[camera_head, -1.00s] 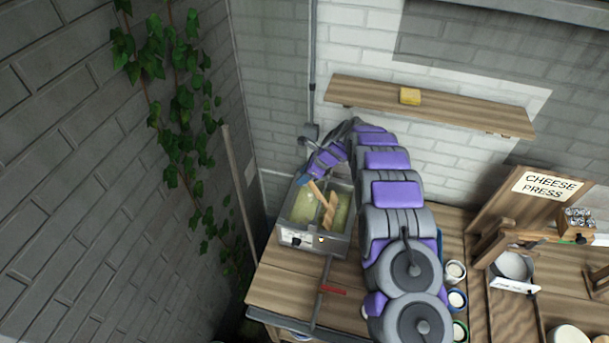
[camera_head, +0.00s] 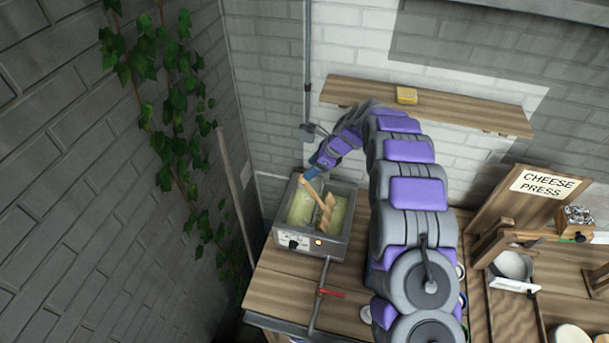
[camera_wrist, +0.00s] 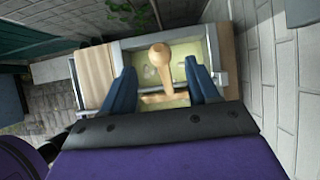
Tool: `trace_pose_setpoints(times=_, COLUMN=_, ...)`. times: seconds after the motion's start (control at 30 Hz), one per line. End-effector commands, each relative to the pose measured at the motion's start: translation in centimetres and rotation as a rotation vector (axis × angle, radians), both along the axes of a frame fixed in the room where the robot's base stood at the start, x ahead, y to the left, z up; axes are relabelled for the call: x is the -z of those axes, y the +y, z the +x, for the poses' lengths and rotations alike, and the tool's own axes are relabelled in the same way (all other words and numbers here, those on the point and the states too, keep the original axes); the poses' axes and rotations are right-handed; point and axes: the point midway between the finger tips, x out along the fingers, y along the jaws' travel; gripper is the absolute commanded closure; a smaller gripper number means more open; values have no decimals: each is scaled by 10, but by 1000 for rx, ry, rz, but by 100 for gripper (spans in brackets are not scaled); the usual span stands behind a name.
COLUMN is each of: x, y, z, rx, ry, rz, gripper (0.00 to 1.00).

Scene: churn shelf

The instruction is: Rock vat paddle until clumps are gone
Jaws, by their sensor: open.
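The metal vat (camera_head: 310,252) stands on the left end of the wooden table and holds pale yellow-green contents (camera_head: 340,212). The wooden paddle (camera_head: 325,212) sits in it, its handle tilted up to the left in the head view. My gripper (camera_head: 311,174) is over the vat's back left, close to the handle's upper end. In the wrist view, my open gripper (camera_wrist: 163,82) has its blue fingers apart, with the paddle's round-ended handle (camera_wrist: 160,55) showing between them. A gap shows on both sides of the handle. Lighter patches (camera_wrist: 150,74) show in the contents; I cannot tell if they are clumps.
A wall shelf (camera_head: 450,108) with a yellow block (camera_head: 406,95) is behind my arm. The cheese press sign (camera_head: 545,183) and a pot (camera_head: 512,265) are at right. The ivy-covered wall (camera_head: 160,120) is close at left.

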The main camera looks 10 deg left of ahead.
Motion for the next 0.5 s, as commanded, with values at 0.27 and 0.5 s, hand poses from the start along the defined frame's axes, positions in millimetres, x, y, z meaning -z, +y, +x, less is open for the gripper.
trace_pose_setpoints(times=0.27, x=-51, y=-32, z=0, rx=2, ry=-3, rz=-1, gripper=40)
trace_pose_setpoints(times=0.5, x=-76, y=-46, z=-1, rx=1, ry=1, rz=-3, gripper=40)
